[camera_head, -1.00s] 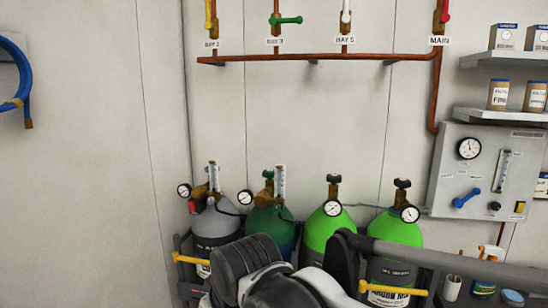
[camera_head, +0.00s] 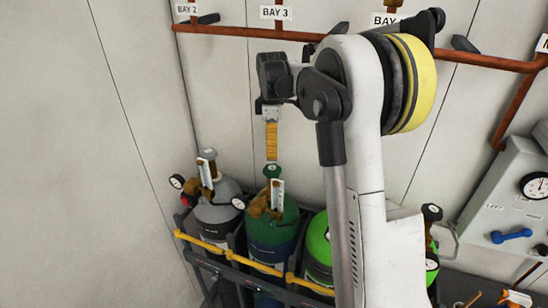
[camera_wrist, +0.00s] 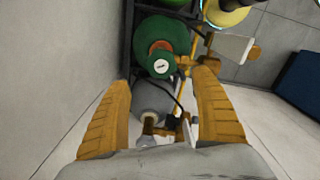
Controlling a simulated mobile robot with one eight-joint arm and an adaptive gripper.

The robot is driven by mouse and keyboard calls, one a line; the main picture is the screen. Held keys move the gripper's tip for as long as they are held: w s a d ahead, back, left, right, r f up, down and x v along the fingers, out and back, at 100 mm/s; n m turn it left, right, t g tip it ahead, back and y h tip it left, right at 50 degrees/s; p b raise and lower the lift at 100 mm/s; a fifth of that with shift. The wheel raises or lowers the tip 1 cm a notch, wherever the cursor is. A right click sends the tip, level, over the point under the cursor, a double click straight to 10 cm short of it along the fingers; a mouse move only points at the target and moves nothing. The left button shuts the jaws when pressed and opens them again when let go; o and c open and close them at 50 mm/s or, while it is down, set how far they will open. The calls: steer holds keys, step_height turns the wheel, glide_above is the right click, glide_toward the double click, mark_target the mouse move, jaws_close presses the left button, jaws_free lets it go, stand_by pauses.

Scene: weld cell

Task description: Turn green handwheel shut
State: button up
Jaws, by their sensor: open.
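The green handwheel (camera_head: 272,170) tops the dark green cylinder (camera_head: 272,222), with a brass valve and a white flow tube beside it. In the wrist view the handwheel (camera_wrist: 161,66) is a dark green disc with a pale centre label, seen from above. My gripper (camera_head: 271,158) points down just above it in the head view. In the wrist view my gripper's (camera_wrist: 168,76) two orange fingers are spread, with the handwheel near the fingertips between them. Any contact cannot be told.
A grey cylinder (camera_head: 217,212) stands left of the dark green one, and a bright green cylinder (camera_head: 319,245) right. A yellow bar (camera_head: 215,248) runs across the rack front. A copper pipe (camera_head: 225,31) crosses the wall above. A gauge panel (camera_head: 505,210) is at right.

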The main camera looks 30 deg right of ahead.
mark_target(272, 168)
step_height(272, 168, down, 10)
steer(key=shift+a+r+p, duration=0.1)
steer(key=shift+p, duration=0.35)
steer(key=c, duration=1.2)
